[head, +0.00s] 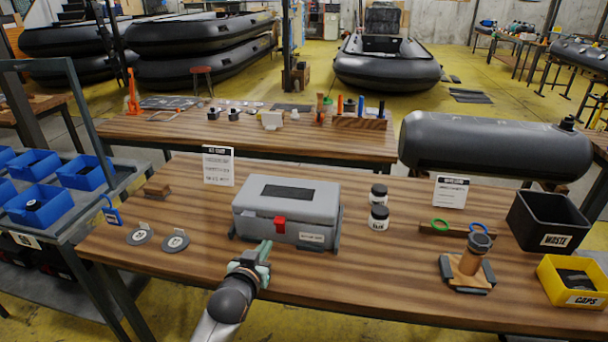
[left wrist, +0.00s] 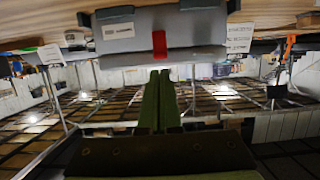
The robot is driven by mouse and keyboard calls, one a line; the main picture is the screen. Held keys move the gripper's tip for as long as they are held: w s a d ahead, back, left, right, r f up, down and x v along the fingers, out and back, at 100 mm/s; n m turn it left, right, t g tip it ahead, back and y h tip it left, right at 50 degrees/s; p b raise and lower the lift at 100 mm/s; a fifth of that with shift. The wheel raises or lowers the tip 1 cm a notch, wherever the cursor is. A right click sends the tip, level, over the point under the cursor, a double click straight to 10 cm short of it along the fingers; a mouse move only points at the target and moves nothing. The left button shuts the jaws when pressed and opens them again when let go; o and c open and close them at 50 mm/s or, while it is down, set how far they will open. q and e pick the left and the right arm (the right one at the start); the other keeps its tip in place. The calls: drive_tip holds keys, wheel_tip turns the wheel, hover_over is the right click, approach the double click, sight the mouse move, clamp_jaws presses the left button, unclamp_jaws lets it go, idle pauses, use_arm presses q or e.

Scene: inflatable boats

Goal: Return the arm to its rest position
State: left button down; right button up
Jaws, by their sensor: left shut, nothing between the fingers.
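My left gripper (head: 264,252) is shut and empty, just in front of the grey toolbox with a red latch (head: 287,211) on the wooden table. In the left wrist view its two green fingers (left wrist: 160,77) lie together, pointing at the front of the toolbox (left wrist: 195,38), whose red latch shows right beyond the fingertips. I cannot tell whether the fingertips touch the toolbox. The toolbox lid looks closed. My left arm reaches in from the bottom edge of the head view. My right gripper does not show.
Two round discs (head: 157,239) lie at left. A cart with blue bins (head: 85,174) stands left.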

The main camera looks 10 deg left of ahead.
use_arm(q)
drive_tip(key=s+f+g, duration=0.1)
drive_tip(key=s+f, duration=0.5)
drive_tip(key=s, duration=0.4)
drive_tip(key=s+d+f+m+g+h, duration=0.1)
drive_tip(key=s+f+g, duration=0.1)
drive_tip(key=s+f, duration=0.5)
drive_tip(key=s+f+g, duration=0.2)
drive_tip(key=s+f, duration=0.4)
drive_tip(key=s, duration=0.8)
drive_tip(key=shift+s+d+f+m+h, duration=0.2)
drive_tip(key=shift+m+h, duration=0.1)
drive_tip(key=shift+h, duration=0.1)
